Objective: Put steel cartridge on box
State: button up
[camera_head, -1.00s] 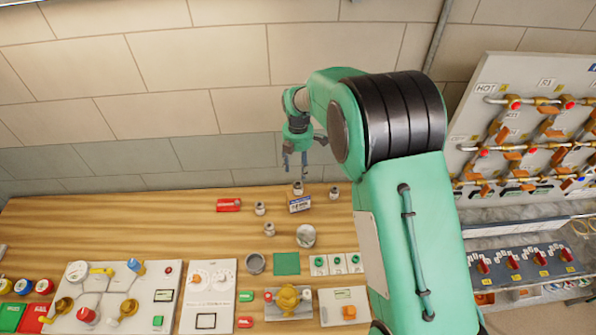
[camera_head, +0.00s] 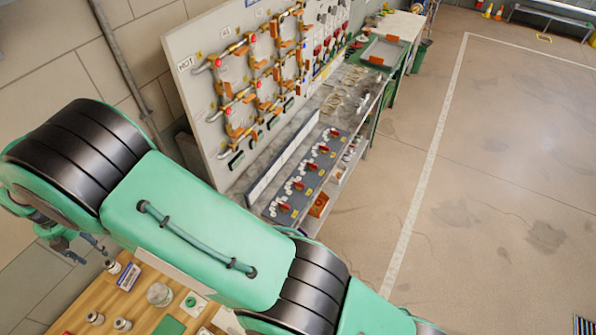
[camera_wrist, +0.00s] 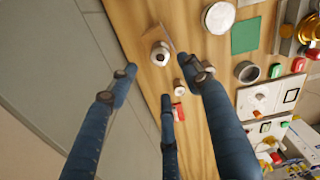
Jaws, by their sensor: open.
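My gripper (camera_head: 88,250) is open and empty at the lower left of the head view, above the wooden table's back edge. In the wrist view its spread dark-blue fingers (camera_wrist: 155,80) point toward the table. Small grey metal cylinders stand on the table; I cannot tell which is the steel cartridge. One cylinder (camera_head: 113,266) stands close to the gripper, beside a small blue-and-white labelled box (camera_head: 129,276). Two more cylinders (camera_head: 95,317) are nearer the front. In the wrist view, one cylinder (camera_wrist: 160,52) shows between the fingers, apart from them; another (camera_wrist: 180,86) is lower right.
A wider steel container (camera_head: 160,294) and a green square (camera_head: 168,326) are on the table. A red block (camera_wrist: 178,112) lies near the fingers in the wrist view. A pipe panel (camera_head: 255,85) stands behind my arm. Open floor (camera_head: 480,190) lies right.

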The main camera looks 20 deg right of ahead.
jog(key=w+d+r+m, duration=0.4)
jog(key=d+r, duration=0.5)
jog(key=w+d+r+m, duration=0.3)
jog(key=d+r, duration=0.5)
jog(key=d, duration=0.1)
jog(key=s+d+r+m+t+y, duration=0.1)
jog(key=d+r+m, duration=0.3)
jog(key=d+r, duration=0.5)
jog(key=s+d+r+m+t, duration=0.1)
jog(key=d+r+m, duration=0.35)
jog(key=d, duration=0.85)
jog(key=s+d+r+m+t, duration=0.1)
jog(key=s+d+r+m, duration=0.3)
jog(key=d, duration=0.5)
jog(key=s+d+r+m+t, duration=0.1)
jog(key=s+d+r+m, duration=0.25)
jog(key=s+d, duration=0.4)
jog(key=s+d+f+m+t+h, duration=0.1)
jog(key=s+d+f+m, duration=0.2)
jog(key=s+d+m, duration=0.6)
jog(key=s+d, duration=0.5)
jog(key=shift+t, duration=0.3)
